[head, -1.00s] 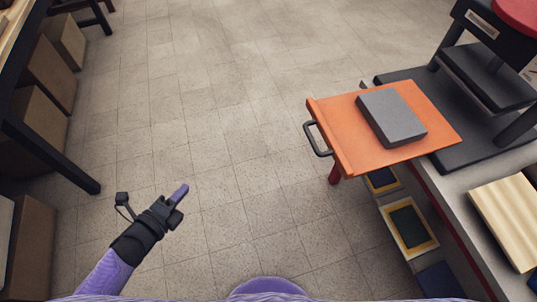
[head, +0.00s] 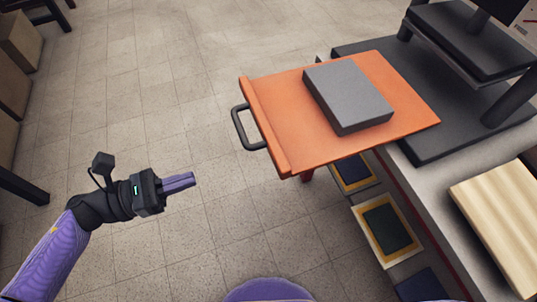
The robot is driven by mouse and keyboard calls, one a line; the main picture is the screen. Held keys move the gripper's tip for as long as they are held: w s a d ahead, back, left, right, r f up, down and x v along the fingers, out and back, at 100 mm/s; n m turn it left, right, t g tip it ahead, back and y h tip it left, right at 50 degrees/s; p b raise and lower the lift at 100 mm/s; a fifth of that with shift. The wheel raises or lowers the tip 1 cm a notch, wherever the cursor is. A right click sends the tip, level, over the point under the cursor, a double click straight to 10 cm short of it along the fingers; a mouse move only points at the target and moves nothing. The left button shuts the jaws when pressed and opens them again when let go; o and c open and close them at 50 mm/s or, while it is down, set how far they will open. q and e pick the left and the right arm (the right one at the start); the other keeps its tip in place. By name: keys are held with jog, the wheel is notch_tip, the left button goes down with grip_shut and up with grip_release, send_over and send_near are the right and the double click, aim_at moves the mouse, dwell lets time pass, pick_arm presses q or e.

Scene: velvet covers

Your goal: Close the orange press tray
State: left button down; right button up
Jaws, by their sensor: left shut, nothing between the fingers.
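The orange press tray (head: 285,100) juts out to the left from the press over the bench edge, pulled out. A black handle (head: 240,128) is on its left front edge. A grey block (head: 348,95) lies on the tray. My left gripper (head: 192,180) is shut and empty, left of and below the handle in the picture, apart from it and pointing right. My right gripper is not in view.
The press (head: 470,45) stands on its dark base (head: 440,140) at the upper right. A pale wooden board (head: 500,215) lies on the bench. Framed panels (head: 388,228) sit below the bench edge. Open tiled floor (head: 150,100) lies left of the tray. Boxes (head: 18,45) stand at the far left.

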aim_at(271, 153)
pick_arm(q)
jog(key=x, duration=1.3)
jog(key=shift+b, duration=0.3)
jog(key=shift+w+d, duration=0.1)
jog(key=shift+d, duration=0.2)
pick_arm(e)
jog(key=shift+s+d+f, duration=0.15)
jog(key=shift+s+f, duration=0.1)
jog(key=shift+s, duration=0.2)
